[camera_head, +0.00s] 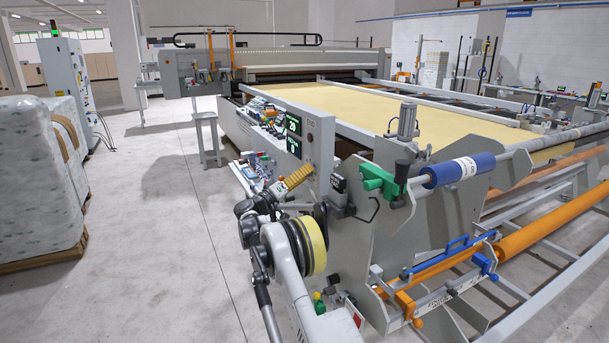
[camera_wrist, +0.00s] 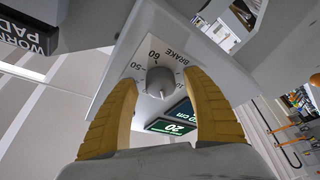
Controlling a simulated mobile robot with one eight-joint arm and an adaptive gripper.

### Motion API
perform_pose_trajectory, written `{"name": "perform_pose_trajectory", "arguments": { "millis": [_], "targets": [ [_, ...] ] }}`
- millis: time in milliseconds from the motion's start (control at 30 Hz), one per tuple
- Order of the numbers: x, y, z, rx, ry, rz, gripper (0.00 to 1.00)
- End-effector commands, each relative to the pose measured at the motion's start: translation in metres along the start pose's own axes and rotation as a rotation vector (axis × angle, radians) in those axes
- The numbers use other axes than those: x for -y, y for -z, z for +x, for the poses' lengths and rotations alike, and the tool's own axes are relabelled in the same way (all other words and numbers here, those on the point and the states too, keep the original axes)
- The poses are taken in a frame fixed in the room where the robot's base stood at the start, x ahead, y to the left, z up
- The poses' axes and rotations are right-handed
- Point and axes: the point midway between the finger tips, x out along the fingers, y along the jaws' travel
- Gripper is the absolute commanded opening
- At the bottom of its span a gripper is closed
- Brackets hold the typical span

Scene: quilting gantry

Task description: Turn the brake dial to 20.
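The brake dial (camera_wrist: 160,81) is a small grey round knob on a light panel, in the middle of the wrist view. "BRAKE" and numbers including 60, 50 and 10 are printed around it. Its pointer setting is too small to read surely. My gripper (camera_wrist: 161,77) is open, with one yellow ribbed finger on each side of the dial and a visible gap to it. In the head view my gripper (camera_head: 298,178) is at the control post below the displays. The dial is not clearly visible there.
A green display (camera_wrist: 172,127) reading 20 and a darker display (camera_wrist: 182,110) sit beside the dial. A "WORK PAD" sign (camera_wrist: 22,40) is at upper left. In the head view a green clamp (camera_head: 382,181) and blue roller (camera_head: 459,170) are right of my arm; open floor lies left.

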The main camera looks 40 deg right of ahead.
Motion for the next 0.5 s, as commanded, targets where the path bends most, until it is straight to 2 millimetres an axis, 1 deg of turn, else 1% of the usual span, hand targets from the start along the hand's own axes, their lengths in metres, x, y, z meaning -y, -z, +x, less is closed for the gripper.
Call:
{"name": "perform_pose_trajectory", "arguments": {
  "millis": [167,267,367,500],
  "targets": [
    [0.000,0.000,-0.004,0.000,0.001,0.000,0.58],
    [0.001,0.001,-0.015,-0.001,0.001,0.000,0.58],
    [0.000,0.001,-0.036,-0.002,0.002,0.001,0.58],
    [0.000,0.001,-0.068,-0.002,0.002,0.001,0.58]
  ]
}}
